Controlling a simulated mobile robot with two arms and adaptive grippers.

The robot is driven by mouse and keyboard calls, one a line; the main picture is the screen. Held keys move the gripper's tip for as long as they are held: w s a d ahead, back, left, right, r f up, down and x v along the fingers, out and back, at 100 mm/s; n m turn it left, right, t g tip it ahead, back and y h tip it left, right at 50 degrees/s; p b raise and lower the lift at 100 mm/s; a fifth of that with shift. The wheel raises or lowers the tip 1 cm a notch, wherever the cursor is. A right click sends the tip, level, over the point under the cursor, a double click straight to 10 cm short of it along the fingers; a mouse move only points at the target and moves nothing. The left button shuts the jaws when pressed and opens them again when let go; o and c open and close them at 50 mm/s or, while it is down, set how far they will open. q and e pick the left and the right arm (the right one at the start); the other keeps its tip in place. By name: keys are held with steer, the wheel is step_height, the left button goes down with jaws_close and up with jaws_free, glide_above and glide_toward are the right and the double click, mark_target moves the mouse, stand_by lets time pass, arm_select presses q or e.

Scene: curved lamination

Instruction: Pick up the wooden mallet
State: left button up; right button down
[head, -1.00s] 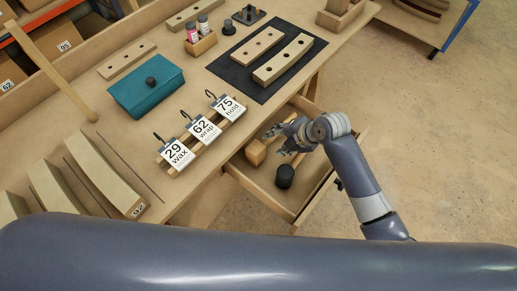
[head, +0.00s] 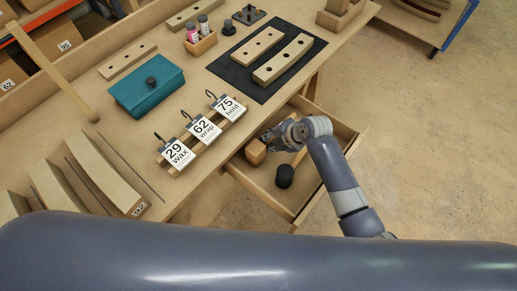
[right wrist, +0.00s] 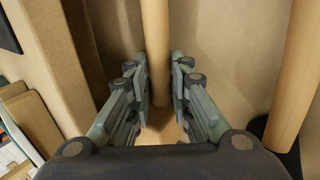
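In the right wrist view, the pale round handle (right wrist: 155,35) runs between the two fingers of the right gripper (right wrist: 160,82). The fingers stand close on both sides of it; whether they press on it I cannot tell. The mallet's head is mostly hidden there. My left gripper is not in view.
A black-headed mallet (head: 284,176) lies beside it in the drawer (head: 262,191); its handle (right wrist: 297,75) is right of my gripper in the wrist view. Numbered cards (head: 203,128) stand near the table edge above the drawer. A teal box (head: 147,91) is farther left.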

steer(key=shift+r, duration=0.1)
stand_by(0.3)
steer(key=shift+r, duration=0.45)
steer(key=s+d, duration=0.1)
steer(key=s+d+b, duration=0.1)
steer(key=d, duration=0.1)
step_height(320, 180, up, 14)
steer(key=shift+s, duration=0.2)
